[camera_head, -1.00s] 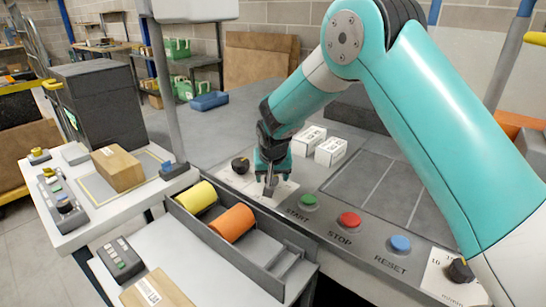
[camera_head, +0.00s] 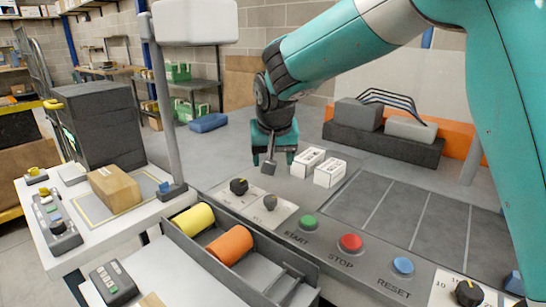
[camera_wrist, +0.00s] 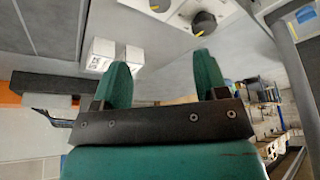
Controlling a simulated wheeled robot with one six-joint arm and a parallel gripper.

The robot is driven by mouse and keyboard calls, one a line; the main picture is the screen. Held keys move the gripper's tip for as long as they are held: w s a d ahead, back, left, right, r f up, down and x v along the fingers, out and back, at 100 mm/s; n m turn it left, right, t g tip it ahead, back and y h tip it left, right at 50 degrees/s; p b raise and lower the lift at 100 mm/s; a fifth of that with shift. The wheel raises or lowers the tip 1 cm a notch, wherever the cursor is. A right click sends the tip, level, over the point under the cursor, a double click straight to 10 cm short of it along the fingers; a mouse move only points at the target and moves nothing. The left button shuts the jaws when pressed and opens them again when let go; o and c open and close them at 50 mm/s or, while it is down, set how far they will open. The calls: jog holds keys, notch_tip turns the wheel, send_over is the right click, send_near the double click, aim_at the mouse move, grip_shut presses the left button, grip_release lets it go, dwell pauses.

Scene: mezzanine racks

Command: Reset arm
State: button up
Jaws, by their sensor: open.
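My gripper (camera_head: 272,160) hangs over the grey worktop, behind the two black-and-grey knobs and left of two white boxes. In the wrist view its two green fingers (camera_wrist: 160,82) stand apart with nothing between them. A black knob (camera_head: 239,186) and a grey knob (camera_head: 270,202) sit on a pale plate below the gripper. A black knob also shows in the wrist view (camera_wrist: 204,23), beyond the fingertips. The arm is bent, with its upper link at the right of the head view.
White boxes (camera_head: 329,172) stand close right of the gripper. Green START (camera_head: 308,222), red STOP (camera_head: 350,242) and blue RESET (camera_head: 403,265) buttons line the front edge. A grey post (camera_head: 165,100) stands left. A bin holds yellow (camera_head: 193,219) and orange (camera_head: 230,245) rolls.

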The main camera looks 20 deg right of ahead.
jog(key=s+a+r+n+g+y+p, duration=0.1)
jog(key=s+n, duration=0.3)
jog(key=s, duration=1.2)
jog(key=s+a+r+n+g+y+p, duration=0.1)
jog(key=s+a+r+n+g+y, duration=0.1)
jog(key=s, duration=1.4)
jog(key=n+g+y, duration=0.1)
jog(key=n+y, duration=0.1)
jog(key=n, duration=0.1)
jog(key=shift+s+n, duration=0.15)
jog(key=shift+n, duration=0.15)
jog(key=shift+r, duration=0.1)
